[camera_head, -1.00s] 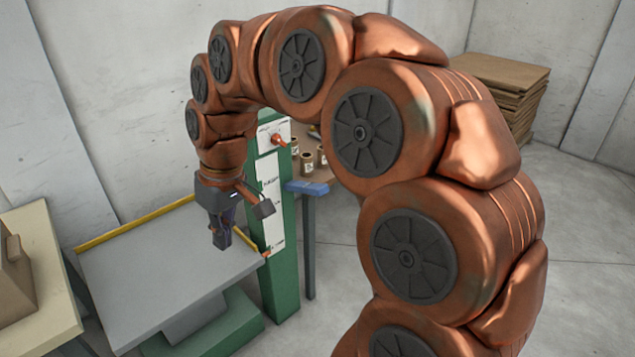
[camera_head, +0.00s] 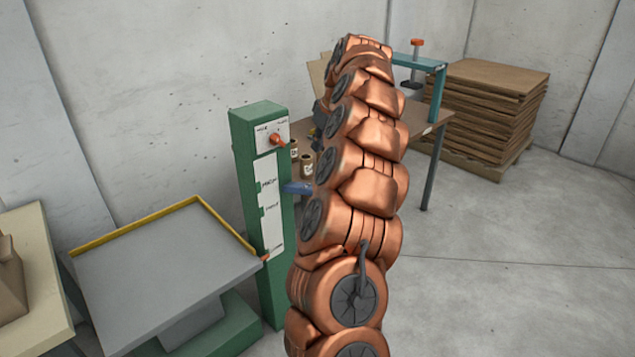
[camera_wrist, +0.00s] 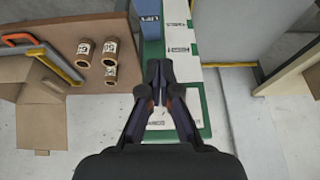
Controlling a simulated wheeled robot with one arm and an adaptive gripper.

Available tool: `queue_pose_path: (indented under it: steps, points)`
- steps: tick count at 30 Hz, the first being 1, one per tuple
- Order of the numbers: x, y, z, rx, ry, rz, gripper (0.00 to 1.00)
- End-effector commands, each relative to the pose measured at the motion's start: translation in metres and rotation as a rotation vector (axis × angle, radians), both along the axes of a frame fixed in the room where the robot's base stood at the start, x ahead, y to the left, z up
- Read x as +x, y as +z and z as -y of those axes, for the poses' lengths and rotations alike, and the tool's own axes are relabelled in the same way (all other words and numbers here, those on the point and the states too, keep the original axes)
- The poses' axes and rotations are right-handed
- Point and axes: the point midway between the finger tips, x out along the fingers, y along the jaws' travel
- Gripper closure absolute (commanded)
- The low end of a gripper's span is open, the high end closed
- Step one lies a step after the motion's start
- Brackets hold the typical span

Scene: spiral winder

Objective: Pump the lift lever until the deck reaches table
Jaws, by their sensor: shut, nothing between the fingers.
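The lift has a grey deck (camera_head: 160,270) with a yellow rim along its back and right edges. Beside it stands a green column (camera_head: 243,165) with a white scale panel (camera_head: 272,235). A small orange pointer (camera_head: 266,257) sits low on the scale, level with the deck. A blue lever (camera_head: 298,188) sticks out from the column's right side; its blue part, marked LIFT, shows at the top of the wrist view (camera_wrist: 151,18). My gripper (camera_wrist: 160,75) is shut and empty, pointing at the column near the lever.
An orange knob (camera_head: 278,140) sits on the column's top panel. A workbench (camera_head: 400,130) with cardboard tubes (camera_head: 307,165) stands right of the column. Stacked brown sheets (camera_head: 495,95) are at the back right. A cream table (camera_head: 45,290) is at the left. Floor at right is clear.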

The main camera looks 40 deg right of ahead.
Motion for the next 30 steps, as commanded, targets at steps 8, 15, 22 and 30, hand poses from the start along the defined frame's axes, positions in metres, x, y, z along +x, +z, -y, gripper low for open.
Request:
queue_pose_path:
  steps: [8,15,22,30]
  points:
    - [-0.005,-0.004,0.016,-0.011,-0.017,0.000,1.00]
    - [-0.004,-0.005,0.015,-0.010,-0.016,0.000,1.00]
    - [0.004,-0.025,0.015,-0.008,-0.014,-0.002,1.00]
    - [0.022,-0.068,0.015,-0.008,-0.015,-0.002,1.00]
